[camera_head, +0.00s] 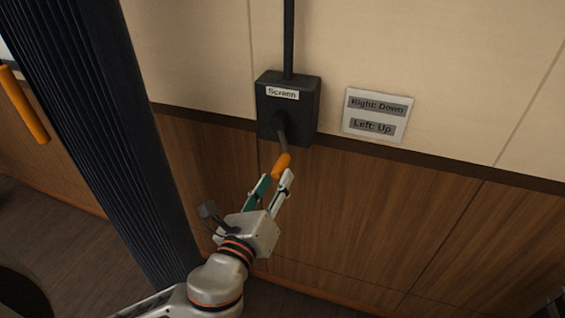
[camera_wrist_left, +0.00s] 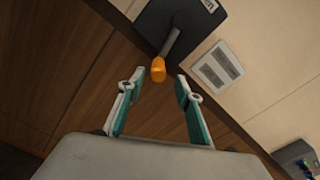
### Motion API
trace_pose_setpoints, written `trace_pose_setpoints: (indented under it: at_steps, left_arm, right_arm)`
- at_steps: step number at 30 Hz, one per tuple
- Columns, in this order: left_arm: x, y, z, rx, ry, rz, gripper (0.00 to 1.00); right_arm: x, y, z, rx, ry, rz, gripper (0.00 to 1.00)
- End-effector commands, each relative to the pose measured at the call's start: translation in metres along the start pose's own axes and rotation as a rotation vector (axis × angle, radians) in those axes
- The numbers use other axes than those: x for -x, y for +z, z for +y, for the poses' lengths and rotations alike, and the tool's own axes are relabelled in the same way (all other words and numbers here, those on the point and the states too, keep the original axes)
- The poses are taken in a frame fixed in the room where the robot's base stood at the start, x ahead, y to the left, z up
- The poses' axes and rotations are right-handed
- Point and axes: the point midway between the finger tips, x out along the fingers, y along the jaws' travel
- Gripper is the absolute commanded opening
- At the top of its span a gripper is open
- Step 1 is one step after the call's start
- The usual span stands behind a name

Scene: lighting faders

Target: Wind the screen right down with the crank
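The dark screen box (camera_head: 301,112) is fixed to the wall, labelled "Screen". Its grey crank arm (camera_head: 283,141) hangs down from the box front and ends in an orange handle (camera_head: 281,166). The orange handle also shows in the left wrist view (camera_wrist_left: 158,70), in line with the gap between the fingertips and at or just past them. My left gripper (camera_head: 276,178) is open just below the handle, with a finger to either side. I cannot tell whether a finger touches it. My right gripper is not in view.
A sign (camera_head: 376,115) right of the box reads "Right: Down" and "Left: Up". A dark pleated curtain (camera_head: 115,140) hangs at the left, with an orange bar (camera_head: 24,106) beyond it. The wood panelling (camera_head: 390,210) right of my left gripper is clear.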

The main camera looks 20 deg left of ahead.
Motion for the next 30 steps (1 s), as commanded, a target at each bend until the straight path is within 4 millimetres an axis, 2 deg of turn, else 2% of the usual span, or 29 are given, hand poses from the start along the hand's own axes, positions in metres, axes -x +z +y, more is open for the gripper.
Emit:
trace_pose_setpoints:
  at_steps: [6, 12, 23, 24, 27, 28, 30]
  left_arm:
    - [-0.036, 0.000, 0.001, 0.003, 0.002, -0.002, 0.35]
    - [-0.058, -0.001, 0.001, 0.005, 0.001, 0.000, 0.35]
    - [-0.064, -0.001, 0.001, 0.007, 0.002, 0.002, 0.35]
    - [-0.064, -0.001, 0.001, 0.007, 0.002, 0.002, 0.30]
    - [-0.064, -0.001, 0.001, 0.007, 0.001, 0.002, 0.04]
    - [-0.064, -0.001, 0.001, 0.007, 0.001, 0.002, 0.00]
    - [-0.064, -0.001, 0.001, 0.007, 0.001, 0.002, 0.00]
  right_arm:
    - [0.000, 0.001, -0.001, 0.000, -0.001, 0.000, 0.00]
    - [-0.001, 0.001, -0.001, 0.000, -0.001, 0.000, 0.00]
    - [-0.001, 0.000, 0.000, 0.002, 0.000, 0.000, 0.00]
    - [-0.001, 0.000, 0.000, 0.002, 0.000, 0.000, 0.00]
    - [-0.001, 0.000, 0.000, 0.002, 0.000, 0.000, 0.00]
    - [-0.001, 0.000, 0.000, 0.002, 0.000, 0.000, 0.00]
    - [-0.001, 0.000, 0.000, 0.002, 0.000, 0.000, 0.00]
